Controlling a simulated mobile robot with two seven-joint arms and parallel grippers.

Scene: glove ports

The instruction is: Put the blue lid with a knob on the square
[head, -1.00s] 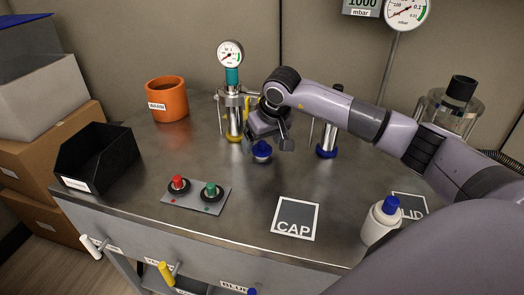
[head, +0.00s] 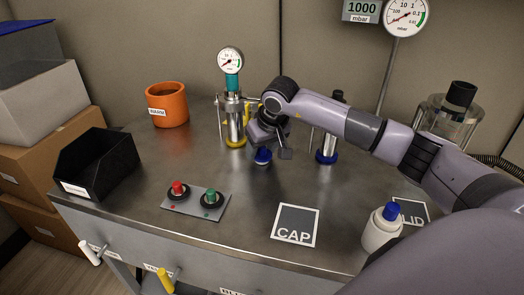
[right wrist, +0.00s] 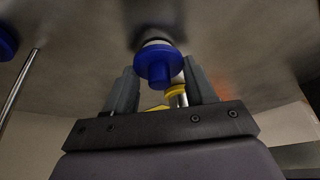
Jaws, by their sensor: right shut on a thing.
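The blue lid with a knob (head: 262,154) is at the back middle of the bench, with a pale part under it. In the right wrist view the lid (right wrist: 160,66) sits between the two fingers, knob toward the camera. My right gripper (head: 268,150) is shut on it from above. The fingers partly hide it in the head view. Two dark squares with white borders lie on the bench: one marked CAP (head: 296,224) at the front middle, and one marked LID (head: 413,210) at the right, partly hidden by a bottle. My left gripper is not in view.
A steel cylinder with a gauge (head: 234,110) stands just left of my gripper, and a blue-footed post (head: 327,152) stands to its right. A white bottle with a blue cap (head: 382,229) stands at the front right. A red and green button plate (head: 196,201) lies front left.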

